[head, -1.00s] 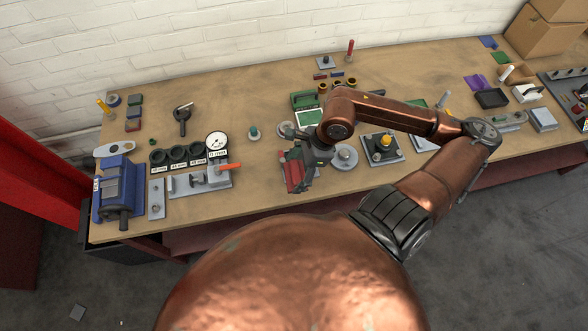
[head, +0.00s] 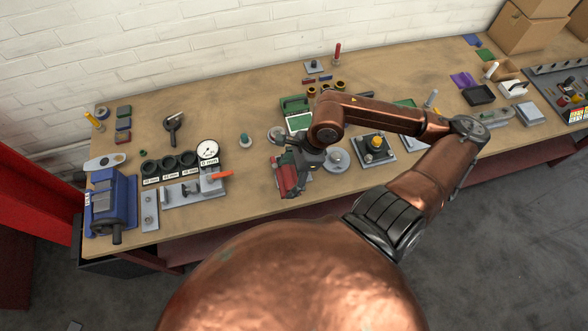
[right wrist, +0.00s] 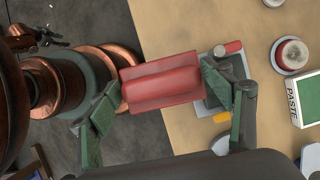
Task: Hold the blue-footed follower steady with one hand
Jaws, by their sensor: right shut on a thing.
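My right gripper (head: 290,174) hangs at the front part of the bench, left of a round grey disc (head: 336,160). It is shut on a red block with a ridge along it (right wrist: 160,80), which shows between the green finger pads in the right wrist view. The block also shows in the head view (head: 286,182). I cannot make out a follower with a blue foot. A small teal-topped piece on a pale round base (head: 245,140) stands left of the gripper. My left gripper is not in view.
A dial gauge (head: 207,151) and a row of black rings (head: 169,168) are left on the bench, beside a blue vise-like machine (head: 108,203). A green PASTE box (right wrist: 306,96) and a square plate with a yellow-topped post (head: 374,147) are near. Bare wood lies front-left of the gripper.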

